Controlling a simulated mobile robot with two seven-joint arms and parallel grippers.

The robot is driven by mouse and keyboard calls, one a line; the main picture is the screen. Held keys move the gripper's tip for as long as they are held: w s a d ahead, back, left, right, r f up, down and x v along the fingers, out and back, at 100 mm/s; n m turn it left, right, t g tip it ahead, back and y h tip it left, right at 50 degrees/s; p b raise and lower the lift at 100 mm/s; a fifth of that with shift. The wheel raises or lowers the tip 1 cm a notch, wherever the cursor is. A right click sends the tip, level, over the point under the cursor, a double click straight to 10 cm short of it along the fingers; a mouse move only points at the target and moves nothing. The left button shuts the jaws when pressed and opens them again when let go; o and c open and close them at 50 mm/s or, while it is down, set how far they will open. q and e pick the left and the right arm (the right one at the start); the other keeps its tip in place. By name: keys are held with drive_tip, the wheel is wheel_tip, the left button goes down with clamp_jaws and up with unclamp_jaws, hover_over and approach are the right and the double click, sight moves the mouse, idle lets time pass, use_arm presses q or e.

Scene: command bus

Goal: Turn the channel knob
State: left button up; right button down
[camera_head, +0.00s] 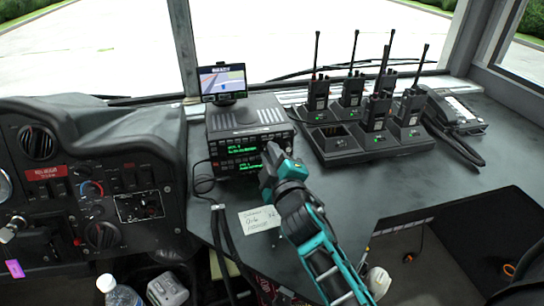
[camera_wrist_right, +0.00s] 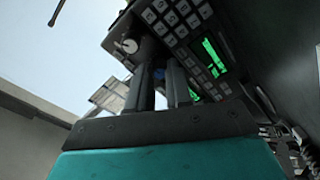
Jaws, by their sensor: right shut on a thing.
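The radio unit (camera_head: 240,125) is a black box with two stacked faces, green displays and keypads. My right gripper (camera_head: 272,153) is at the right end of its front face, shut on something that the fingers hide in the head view. In the wrist view the right gripper's two dark fingers (camera_wrist_right: 160,72) reach the radio face beside the keypad (camera_wrist_right: 205,75). They close around a small thing, likely the channel knob, which is mostly hidden. A pale round knob (camera_wrist_right: 128,46) shows just beyond the fingers. My left gripper is out of view.
A small screen (camera_head: 222,80) stands on the radio. Handheld radios (camera_head: 377,112) stand in a charger (camera_head: 340,148) to the right. A paper note (camera_head: 260,219) lies below the radio. The dashboard (camera_head: 100,185) is at left. The counter right of my arm is clear.

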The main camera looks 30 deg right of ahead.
drive_tip(key=shift+m, duration=0.3)
drive_tip(key=c, duration=1)
unclamp_jaws()
drive_tip(key=shift+c, duration=0.2)
